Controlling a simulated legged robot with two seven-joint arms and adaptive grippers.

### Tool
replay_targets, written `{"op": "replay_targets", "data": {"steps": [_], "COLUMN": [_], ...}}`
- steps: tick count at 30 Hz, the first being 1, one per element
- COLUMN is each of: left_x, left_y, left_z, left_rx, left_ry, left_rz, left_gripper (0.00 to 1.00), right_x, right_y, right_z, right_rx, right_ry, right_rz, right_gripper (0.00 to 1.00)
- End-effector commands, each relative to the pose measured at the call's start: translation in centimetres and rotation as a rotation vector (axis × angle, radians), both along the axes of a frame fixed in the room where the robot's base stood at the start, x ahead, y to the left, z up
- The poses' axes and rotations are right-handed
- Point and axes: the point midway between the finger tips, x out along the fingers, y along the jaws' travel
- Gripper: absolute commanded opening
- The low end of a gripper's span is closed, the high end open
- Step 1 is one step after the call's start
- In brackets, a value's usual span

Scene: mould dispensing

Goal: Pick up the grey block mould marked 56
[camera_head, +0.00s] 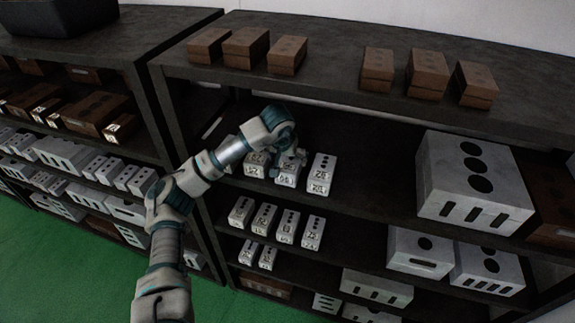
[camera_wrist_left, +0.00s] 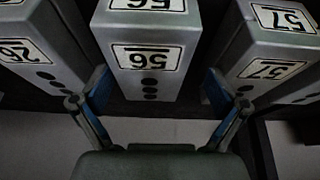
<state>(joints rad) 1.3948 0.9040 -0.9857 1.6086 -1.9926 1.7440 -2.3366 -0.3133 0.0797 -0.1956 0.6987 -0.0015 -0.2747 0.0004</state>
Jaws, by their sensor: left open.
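The grey block mould marked 56 (camera_wrist_left: 150,25) fills the upper middle of the left wrist view, with its labels upside down and dark round holes in one face. In the head view it is the middle block (camera_head: 287,179) of the upper shelf row, partly hidden by my left gripper (camera_head: 290,158). The left gripper is open, and in the wrist view its blue-padded fingers (camera_wrist_left: 157,90) stand on either side of block 56. I cannot tell whether either pad touches it. My right gripper is not in view.
A block marked 57 (camera_wrist_left: 270,45) stands close beside on the right in the wrist view, and another labelled block (camera_wrist_left: 30,60) on the left. Brown bricks (camera_head: 246,47) sit on the shelf top above. A large grey block (camera_head: 472,185) stands right; the shelf between is clear.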

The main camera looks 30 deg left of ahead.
Motion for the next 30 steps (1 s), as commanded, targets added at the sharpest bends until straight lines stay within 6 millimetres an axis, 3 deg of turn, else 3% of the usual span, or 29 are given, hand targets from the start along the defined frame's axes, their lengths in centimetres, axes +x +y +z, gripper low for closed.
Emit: {"op": "replay_targets", "data": {"steps": [7, 26, 30], "left_x": [1.2, 1.2, 1.2], "left_y": [-0.1, 0.3, 0.1], "left_z": [-3.1, -3.6, -3.5], "left_rx": [0.005, 0.001, 0.002], "left_ry": [0.002, 0.0, 0.0], "left_rz": [0.002, 0.001, 0.001], "left_gripper": [0.98, 0.98, 0.65], "right_x": [-0.2, -0.1, -0.1], "right_y": [-0.1, -0.2, -0.2], "right_z": [0.0, 0.1, 0.1], "right_rx": [-0.001, -0.002, -0.001], "right_ry": [0.002, 0.001, 0.001], "right_rz": [0.001, 0.001, 0.001], "right_gripper": [0.4, 0.4, 0.4]}}
